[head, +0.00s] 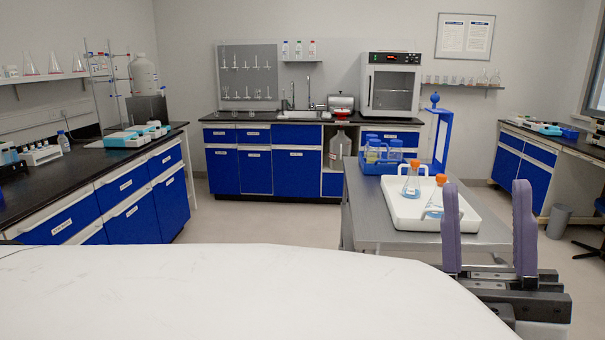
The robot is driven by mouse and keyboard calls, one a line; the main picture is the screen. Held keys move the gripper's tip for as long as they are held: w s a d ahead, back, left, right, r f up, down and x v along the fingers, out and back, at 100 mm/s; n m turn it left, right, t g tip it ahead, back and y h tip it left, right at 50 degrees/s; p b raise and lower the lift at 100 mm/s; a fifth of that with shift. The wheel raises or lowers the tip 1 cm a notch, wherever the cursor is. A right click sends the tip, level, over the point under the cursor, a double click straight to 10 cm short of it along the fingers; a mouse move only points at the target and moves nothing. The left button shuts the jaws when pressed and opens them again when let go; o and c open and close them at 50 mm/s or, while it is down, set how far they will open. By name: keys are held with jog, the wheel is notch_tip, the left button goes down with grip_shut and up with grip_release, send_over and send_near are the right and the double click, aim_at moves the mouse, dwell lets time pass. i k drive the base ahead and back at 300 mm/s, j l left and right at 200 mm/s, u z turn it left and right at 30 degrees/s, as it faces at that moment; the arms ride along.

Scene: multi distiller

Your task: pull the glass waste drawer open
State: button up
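Blue drawers with pale labels line the left bench, including a front drawer (62,225), a middle drawer (124,184) and a far drawer (165,158). The labels are too small to read, so I cannot tell which is the glass waste drawer. All these drawers look closed. My gripper (487,190) is at the lower right with two purple fingers upright and wide apart. It appears empty and is far from every drawer.
A metal cart (362,212) stands ahead of my gripper, with a white tray (402,215) holding flasks with orange caps (411,180) and a blue rack (371,164) of bottles. The floor (270,222) between left bench and cart is clear. A grey bin (558,221) stands right.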

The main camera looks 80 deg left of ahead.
aim_at(255, 161)
jog(key=u, duration=3.05)
jog(key=i+j+u, duration=0.15)
jog(key=i+u, duration=0.35)
jog(key=i, duration=0.5)
jog(key=i+z, duration=0.15)
jog(key=i, duration=0.45)
jog(key=i+j+z, duration=0.1)
jog(key=i, duration=0.5)
jog(key=i+z, duration=0.3)
jog(key=i, duration=0.25)
jog(key=i+j+z, duration=0.1)
jog(key=i+z, duration=0.15)
jog(key=i, duration=0.35)
jog(key=i+z, duration=0.1)
jog(key=i, duration=1.2)
jog(key=i+l, duration=0.15)
jog(key=i, duration=0.45)
jog(key=i+l, duration=0.15)
jog(key=i, duration=0.45)
